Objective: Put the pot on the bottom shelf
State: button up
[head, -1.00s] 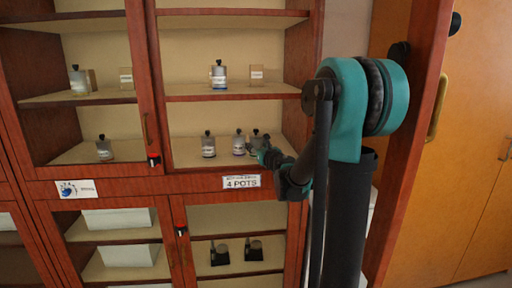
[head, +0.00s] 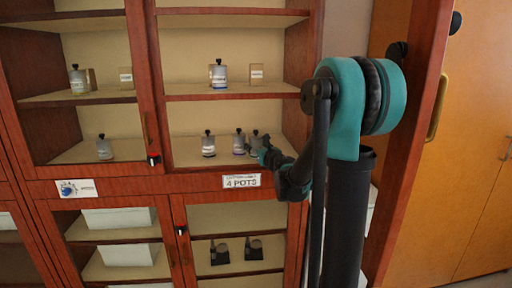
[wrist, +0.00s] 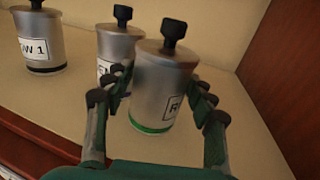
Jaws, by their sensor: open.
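A grey metal pot with a black knob and a green band near its base (wrist: 158,85) stands upright between the two fingers of my gripper (wrist: 160,98) in the wrist view. The fingers are spread on either side of it; I cannot tell whether they touch it. In the head view my gripper (head: 264,153) reaches in from the right and partly hides this pot (head: 256,138). The pot stands on the lower shelf (head: 185,160) of the upper right cabinet section. Its label is partly visible, starting with R.
A second pot (wrist: 117,55) stands close at its left, and a pot labelled 1 (wrist: 40,42) stands farther left. Another pot (head: 218,75) is on the shelf above. A cabinet side wall (wrist: 285,90) is at the right. A "4 POTS" sign (head: 241,181) is below the shelf.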

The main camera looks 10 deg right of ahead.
jog(key=v, duration=1.2)
jog(key=shift+w, duration=0.1)
